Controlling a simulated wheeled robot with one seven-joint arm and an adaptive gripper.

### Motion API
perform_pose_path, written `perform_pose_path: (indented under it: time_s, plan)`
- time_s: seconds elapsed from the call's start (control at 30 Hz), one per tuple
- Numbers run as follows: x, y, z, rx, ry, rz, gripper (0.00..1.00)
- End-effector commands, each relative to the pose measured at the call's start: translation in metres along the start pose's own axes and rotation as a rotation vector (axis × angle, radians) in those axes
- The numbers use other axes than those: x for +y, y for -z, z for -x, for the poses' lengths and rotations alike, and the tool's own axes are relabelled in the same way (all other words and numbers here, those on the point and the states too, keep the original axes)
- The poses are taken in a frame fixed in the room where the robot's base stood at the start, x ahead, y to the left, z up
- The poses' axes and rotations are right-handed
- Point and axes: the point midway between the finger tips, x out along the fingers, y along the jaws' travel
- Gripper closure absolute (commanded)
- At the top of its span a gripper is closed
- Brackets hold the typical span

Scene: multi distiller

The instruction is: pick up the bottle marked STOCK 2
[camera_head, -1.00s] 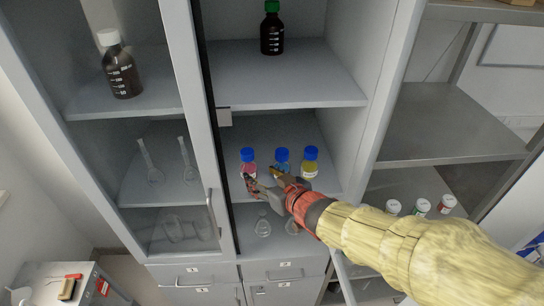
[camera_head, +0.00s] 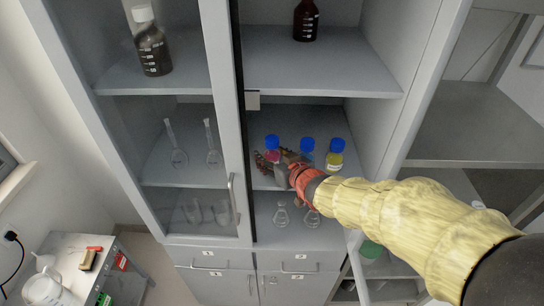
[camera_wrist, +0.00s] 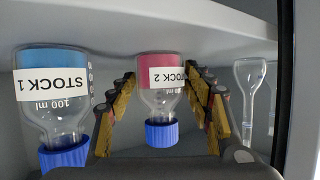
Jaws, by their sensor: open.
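The STOCK 2 bottle (camera_wrist: 161,68) is clear with pink liquid, a white label and a blue cap; it appears upside down in the wrist view. In the head view, the pink bottle (camera_head: 272,155) is at the left of a row of three on the middle shelf. My gripper (camera_wrist: 160,88) is open, with one finger on each side of the STOCK 2 bottle and gaps visible between. In the head view my gripper (camera_head: 271,163) partly hides that bottle.
The blue STOCK 1 bottle (camera_wrist: 52,85) stands close beside one finger. A yellow bottle (camera_head: 335,158) stands farther right. Clear glassware (camera_wrist: 248,85) shows beyond the other finger. Flasks (camera_head: 282,215) stand on the shelf below. The cabinet's glass door (camera_head: 236,150) is left of my gripper.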

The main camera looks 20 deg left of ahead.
Motion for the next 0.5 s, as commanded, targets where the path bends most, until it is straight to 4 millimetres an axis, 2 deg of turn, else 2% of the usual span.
perform_pose_path:
  time_s: [0.07, 0.5]
  plan:
    - [0.0001, 0.0000, 0.0002, 0.000, 0.000, 0.000, 0.50]
    - [0.0003, -0.0001, 0.0005, 0.000, 0.000, -0.001, 0.75]
